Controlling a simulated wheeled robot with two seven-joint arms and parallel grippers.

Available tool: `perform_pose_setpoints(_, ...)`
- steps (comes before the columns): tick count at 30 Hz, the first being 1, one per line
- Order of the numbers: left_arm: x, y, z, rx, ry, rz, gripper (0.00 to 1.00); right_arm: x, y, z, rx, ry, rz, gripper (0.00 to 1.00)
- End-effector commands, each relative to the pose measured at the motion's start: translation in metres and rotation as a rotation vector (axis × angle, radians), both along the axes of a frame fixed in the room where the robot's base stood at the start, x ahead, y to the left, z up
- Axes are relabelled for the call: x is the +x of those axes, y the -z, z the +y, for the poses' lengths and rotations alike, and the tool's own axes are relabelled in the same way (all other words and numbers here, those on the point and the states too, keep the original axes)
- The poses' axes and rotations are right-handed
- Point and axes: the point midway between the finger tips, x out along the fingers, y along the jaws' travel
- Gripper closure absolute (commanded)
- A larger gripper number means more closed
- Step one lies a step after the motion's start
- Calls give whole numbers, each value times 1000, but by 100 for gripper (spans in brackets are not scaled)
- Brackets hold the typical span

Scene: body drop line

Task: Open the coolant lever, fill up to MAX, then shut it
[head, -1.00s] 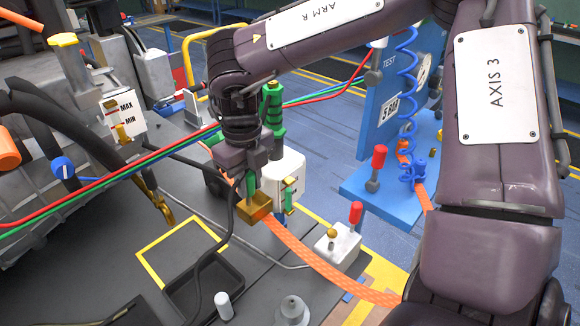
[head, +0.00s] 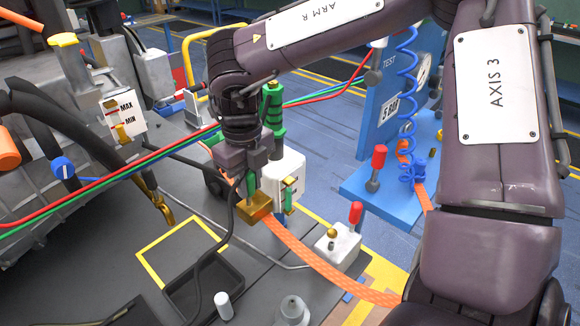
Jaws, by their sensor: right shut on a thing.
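My right gripper (head: 250,180) points down at the middle and is shut on a small green piece, which looks like a lever handle, above a brass block (head: 256,208). The fingers hide most of it, so its angle is unclear. An orange hose (head: 320,268) runs from the block to the lower right. A white tank (head: 125,115) at the left has MAX and MIN marks and a yellow level piece near MIN. Another white tank (head: 291,165), partly behind the gripper, has a gauge with green and yellow parts. My left gripper is not in view.
A white box (head: 338,248) with a red-handled lever (head: 356,213) stands right of the block. A blue test stand (head: 385,202) is beyond it. Red and green hoses (head: 165,148) cross the left side. A dark tray (head: 203,288) lies in front.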

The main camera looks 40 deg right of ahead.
Motion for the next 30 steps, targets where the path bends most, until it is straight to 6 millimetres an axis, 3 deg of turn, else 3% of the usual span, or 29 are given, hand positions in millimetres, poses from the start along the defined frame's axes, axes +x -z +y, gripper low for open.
perform_pose_setpoints(17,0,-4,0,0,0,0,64,12,1,1,0,-1,-1,95)
perform_pose_setpoints(18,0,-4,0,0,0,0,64,12,0,1,0,-1,-2,74)
perform_pose_setpoints(22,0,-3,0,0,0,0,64,12,0,1,-1,-1,-2,57)
perform_pose_setpoints(30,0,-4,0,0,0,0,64,12,-1,1,-1,-1,-1,56)
